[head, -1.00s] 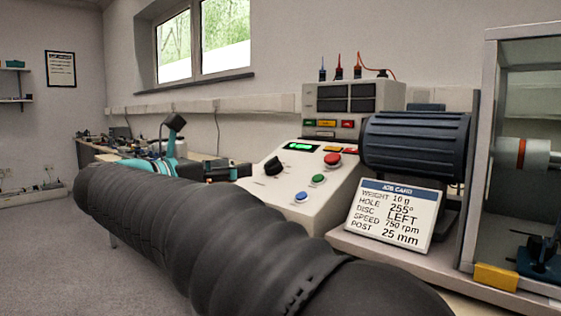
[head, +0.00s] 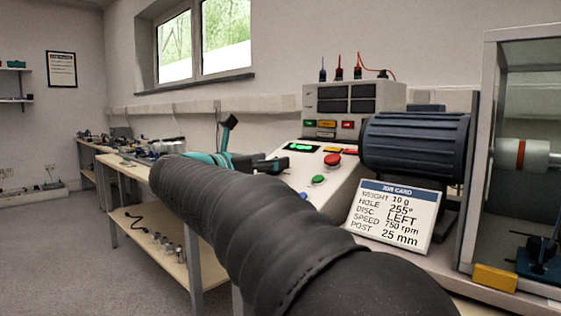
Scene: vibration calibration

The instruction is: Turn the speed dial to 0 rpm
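The white control console (head: 340,180) stands on the bench right of centre, with a green-lit display (head: 298,147) whose digits are too small to read. My dark ribbed arm crosses the foreground and hides the console's lower left. My gripper (head: 276,165), black with a teal part behind it, reaches the console's left side, where the black speed dial sits. The dial cannot be told apart from the dark fingertips, so contact or grip is unclear. A red button (head: 332,160) and a green button (head: 318,180) lie to the right; a blue button (head: 304,195) is partly hidden by my arm.
A job card (head: 394,215) leans in front of the dark ribbed motor (head: 415,145). A glass-sided enclosure (head: 490,130) stands at the right, with a yellow block (head: 495,278) at its base. A side bench (head: 130,168) with clutter runs along the wall.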

